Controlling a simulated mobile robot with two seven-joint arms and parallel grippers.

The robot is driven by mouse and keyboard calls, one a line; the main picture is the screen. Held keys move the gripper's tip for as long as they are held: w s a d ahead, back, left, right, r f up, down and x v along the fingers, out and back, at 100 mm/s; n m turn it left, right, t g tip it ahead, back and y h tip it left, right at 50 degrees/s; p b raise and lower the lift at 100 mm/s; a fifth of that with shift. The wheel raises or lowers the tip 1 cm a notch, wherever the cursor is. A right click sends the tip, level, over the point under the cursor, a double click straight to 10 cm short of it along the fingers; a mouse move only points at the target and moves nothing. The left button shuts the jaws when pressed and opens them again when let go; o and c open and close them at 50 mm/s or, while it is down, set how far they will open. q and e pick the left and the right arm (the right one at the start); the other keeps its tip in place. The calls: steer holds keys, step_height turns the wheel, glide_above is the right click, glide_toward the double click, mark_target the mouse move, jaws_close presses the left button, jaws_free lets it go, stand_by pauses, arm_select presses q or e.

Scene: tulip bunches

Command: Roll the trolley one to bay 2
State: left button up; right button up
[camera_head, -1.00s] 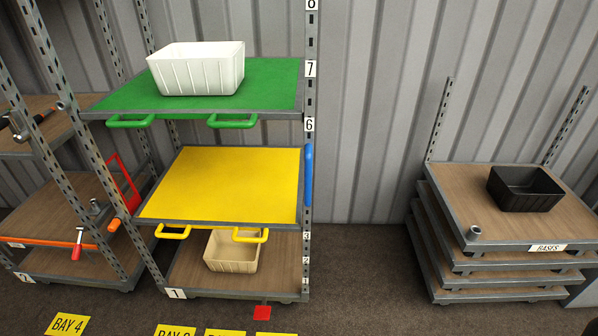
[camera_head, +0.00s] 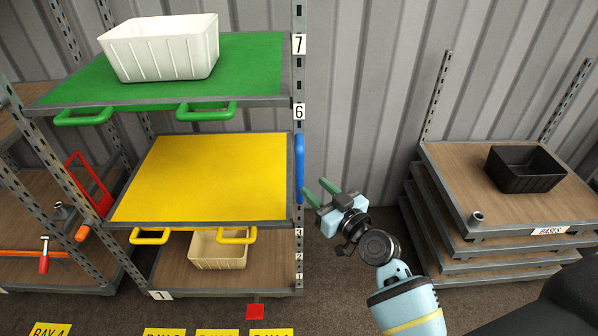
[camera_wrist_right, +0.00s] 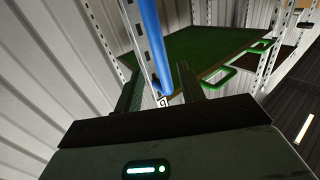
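Trolley one, marked with a "1" plate (camera_head: 161,296), is a grey metal rack with a wooden base (camera_head: 270,273), a yellow shelf (camera_head: 205,175) and a green shelf (camera_head: 255,75). An upright blue handle (camera_head: 299,168) is on its right post. My right gripper (camera_head: 314,187) is open and empty, just right of the handle. In the right wrist view the blue handle (camera_wrist_right: 152,40) runs between the open fingers; I cannot tell whether they touch it. My left gripper is out of view. Yellow bay labels (camera_head: 217,332) lie on the floor in front, mostly cut off.
A white bin (camera_head: 160,48) is on the green shelf and a beige bin (camera_head: 217,250) on the base. A tool rack (camera_head: 50,205) stands close left. Stacked bases (camera_head: 480,190) with a black bin (camera_head: 525,168) stand right. A red floor square (camera_head: 255,311) is in front.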

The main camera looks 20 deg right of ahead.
mark_target(303, 176)
steer(key=shift+x, duration=3.85)
steer(key=shift+c, duration=0.5)
jaws_close()
steer(key=shift+d, duration=0.1)
